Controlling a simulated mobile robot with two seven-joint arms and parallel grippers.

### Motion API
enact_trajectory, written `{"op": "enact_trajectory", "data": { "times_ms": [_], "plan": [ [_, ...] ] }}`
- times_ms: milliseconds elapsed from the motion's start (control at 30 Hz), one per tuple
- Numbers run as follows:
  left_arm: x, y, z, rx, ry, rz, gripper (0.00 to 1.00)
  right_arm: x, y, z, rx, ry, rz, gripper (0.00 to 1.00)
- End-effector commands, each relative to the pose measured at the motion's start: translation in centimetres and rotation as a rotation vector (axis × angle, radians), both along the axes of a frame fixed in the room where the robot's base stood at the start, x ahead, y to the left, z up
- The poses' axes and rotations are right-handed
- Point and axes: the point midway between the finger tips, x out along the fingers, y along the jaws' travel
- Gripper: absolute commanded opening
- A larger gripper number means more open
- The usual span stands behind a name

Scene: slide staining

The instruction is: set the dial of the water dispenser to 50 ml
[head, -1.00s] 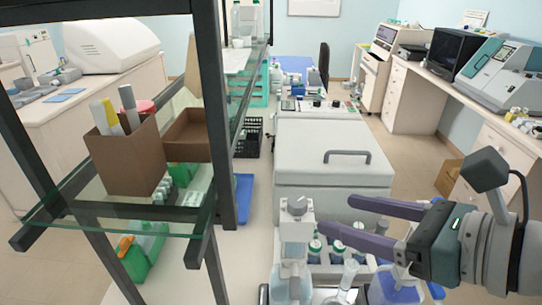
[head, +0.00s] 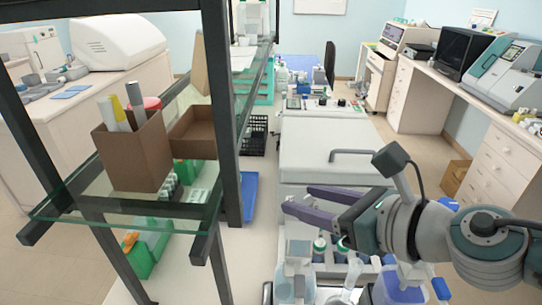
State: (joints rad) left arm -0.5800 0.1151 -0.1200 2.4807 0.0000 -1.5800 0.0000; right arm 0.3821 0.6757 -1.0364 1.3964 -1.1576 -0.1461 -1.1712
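The water dispenser (head: 297,250) stands at the bottom centre of the head view, a pale upright body on a clear bottle. Its grey dial is mostly hidden now behind the fingers of my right gripper (head: 297,199). The two purple fingers reach in from the right and are spread apart at the height of the dispenser's top, around where the dial sits. I cannot tell whether they touch the dial, and its scale cannot be read. My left gripper is not in view.
Bottles with dark caps (head: 319,246) and a clear flask (head: 352,272) stand just right of the dispenser, below my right gripper. A white lidded box (head: 322,135) is behind it. A glass shelf with a black frame (head: 222,120) stands at left, holding a brown box (head: 135,152).

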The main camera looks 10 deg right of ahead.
Motion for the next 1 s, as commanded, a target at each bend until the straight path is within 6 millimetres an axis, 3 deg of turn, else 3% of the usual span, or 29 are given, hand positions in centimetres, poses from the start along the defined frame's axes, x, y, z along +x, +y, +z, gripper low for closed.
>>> {"op": "enact_trajectory", "data": {
  "times_ms": [67,467,767,1000],
  "plan": [
    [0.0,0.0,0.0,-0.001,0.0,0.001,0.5,0.0,0.0,0.0,0.0,0.0,0.0,0.44],
    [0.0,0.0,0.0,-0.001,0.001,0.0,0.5,0.0,0.0,0.0,0.0,0.0,0.0,0.0],
    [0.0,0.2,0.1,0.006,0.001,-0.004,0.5,0.0,0.0,0.1,0.001,0.0,-0.006,0.0],
    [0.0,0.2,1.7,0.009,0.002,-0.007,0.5,-0.2,0.2,0.3,0.002,0.005,-0.079,0.0]
  ]
}}
